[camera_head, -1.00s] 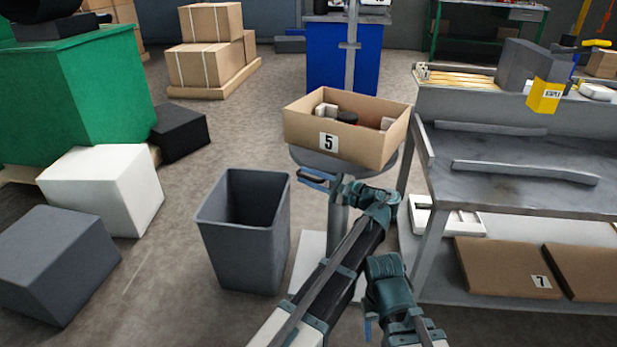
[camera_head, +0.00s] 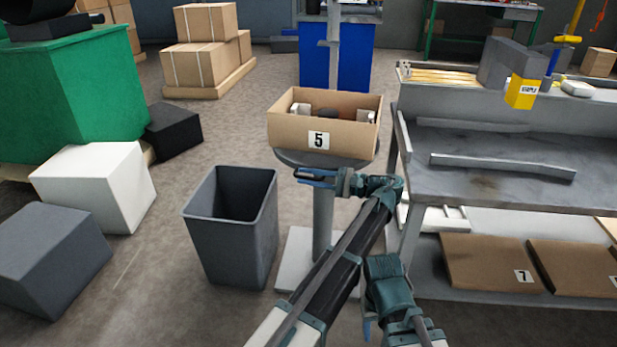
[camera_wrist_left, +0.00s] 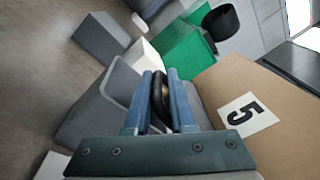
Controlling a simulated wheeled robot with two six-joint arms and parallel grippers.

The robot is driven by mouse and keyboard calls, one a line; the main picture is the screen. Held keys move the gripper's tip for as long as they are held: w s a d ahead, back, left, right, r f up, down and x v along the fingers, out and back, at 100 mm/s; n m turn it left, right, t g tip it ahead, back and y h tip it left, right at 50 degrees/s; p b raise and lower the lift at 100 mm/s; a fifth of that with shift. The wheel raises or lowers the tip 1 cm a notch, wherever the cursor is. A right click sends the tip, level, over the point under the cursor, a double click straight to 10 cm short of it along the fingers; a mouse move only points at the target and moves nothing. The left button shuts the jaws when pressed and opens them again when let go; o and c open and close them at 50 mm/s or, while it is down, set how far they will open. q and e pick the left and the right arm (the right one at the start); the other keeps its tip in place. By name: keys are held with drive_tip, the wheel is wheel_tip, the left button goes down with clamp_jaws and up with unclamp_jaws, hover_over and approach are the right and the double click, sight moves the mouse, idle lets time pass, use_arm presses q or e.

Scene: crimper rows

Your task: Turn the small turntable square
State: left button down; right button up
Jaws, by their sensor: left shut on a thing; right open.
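The small turntable (camera_head: 345,163) is a round grey top on a post with a pale base plate. An open cardboard box (camera_head: 292,134) labelled 5 sits on it, its labelled side nearly facing me; this side also shows in the left wrist view (camera_wrist_left: 285,95). My left gripper (camera_head: 313,177) is just below the turntable's front edge. In the left wrist view, its blue fingers (camera_wrist_left: 164,82) are shut on a black curved handle (camera_wrist_left: 160,98). Where the handle joins the turntable is hidden. My right gripper (camera_head: 367,327) is low, open and partly hidden by its arm.
A grey bin (camera_head: 232,230) stands left of the turntable post. A grey workbench (camera_head: 480,190) with a lower shelf stands close on the right. White (camera_head: 95,185) and grey (camera_head: 45,260) blocks lie at the left. Open floor lies between them and the bin.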

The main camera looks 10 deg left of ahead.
use_arm(q)
drive_tip(key=shift+s+f, duration=0.2)
drive_tip(key=shift+f, duration=0.05)
use_arm(e)
drive_tip(key=shift+f, duration=0.1)
use_arm(q)
drive_tip(key=c, duration=0.9)
unclamp_jaws()
drive_tip(key=shift+w, duration=0.1)
